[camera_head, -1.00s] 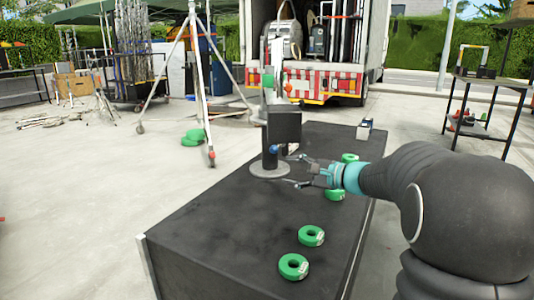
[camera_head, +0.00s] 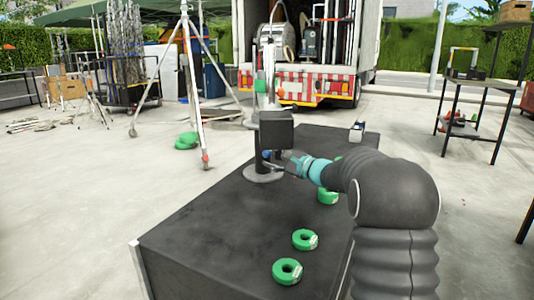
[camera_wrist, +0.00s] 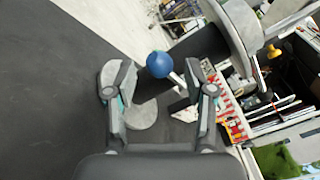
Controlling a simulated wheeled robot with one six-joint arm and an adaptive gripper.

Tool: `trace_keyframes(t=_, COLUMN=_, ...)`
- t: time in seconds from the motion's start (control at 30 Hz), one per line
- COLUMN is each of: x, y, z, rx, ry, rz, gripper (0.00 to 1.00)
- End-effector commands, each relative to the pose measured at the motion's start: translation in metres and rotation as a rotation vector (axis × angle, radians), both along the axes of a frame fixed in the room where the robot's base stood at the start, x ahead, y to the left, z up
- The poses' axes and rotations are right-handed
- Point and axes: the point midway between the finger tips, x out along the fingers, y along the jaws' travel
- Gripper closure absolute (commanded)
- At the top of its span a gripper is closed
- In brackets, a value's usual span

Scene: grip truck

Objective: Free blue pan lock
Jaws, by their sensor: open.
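The blue pan lock is a round blue knob (camera_wrist: 160,64) that shows in the wrist view between and just beyond my gripper's (camera_wrist: 160,85) two open fingers. In the head view my gripper (camera_head: 284,162) is at the right of the dark box-shaped head (camera_head: 277,128) on a post with a round grey base (camera_head: 263,175). There the blue knob is mostly hidden by my gripper. The fingers are apart with nothing held. I cannot tell whether a fingertip touches the knob.
The post stands on a black case top (camera_head: 215,215). Green tape rolls (camera_head: 305,240) lie on its right side. A tripod (camera_head: 198,90) stands behind left, and a truck (camera_head: 310,75) is behind. The case's front left top is clear.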

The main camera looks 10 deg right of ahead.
Motion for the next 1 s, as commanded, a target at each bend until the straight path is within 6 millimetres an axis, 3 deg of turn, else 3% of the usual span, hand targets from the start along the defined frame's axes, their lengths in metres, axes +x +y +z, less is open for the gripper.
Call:
trace_keyframes(t=0.2, x=0.019, y=0.015, z=0.0, rx=0.0, ry=0.001, rz=0.001, gripper=0.46)
trace_keyframes(t=0.6, x=0.024, y=0.019, z=0.0, rx=0.0, ry=0.0, rz=0.0, gripper=0.46)
trace_keyframes(t=0.8, x=0.024, y=0.018, z=0.0, rx=0.0, ry=0.0, rz=0.0, gripper=0.96)
trace_keyframes(t=0.83, x=0.024, y=0.018, z=0.0, rx=0.0, ry=0.001, rz=0.001, gripper=1.0)
trace_keyframes(t=1.0, x=0.024, y=0.018, z=-0.001, rx=-0.001, ry=0.001, rz=0.0, gripper=1.0)
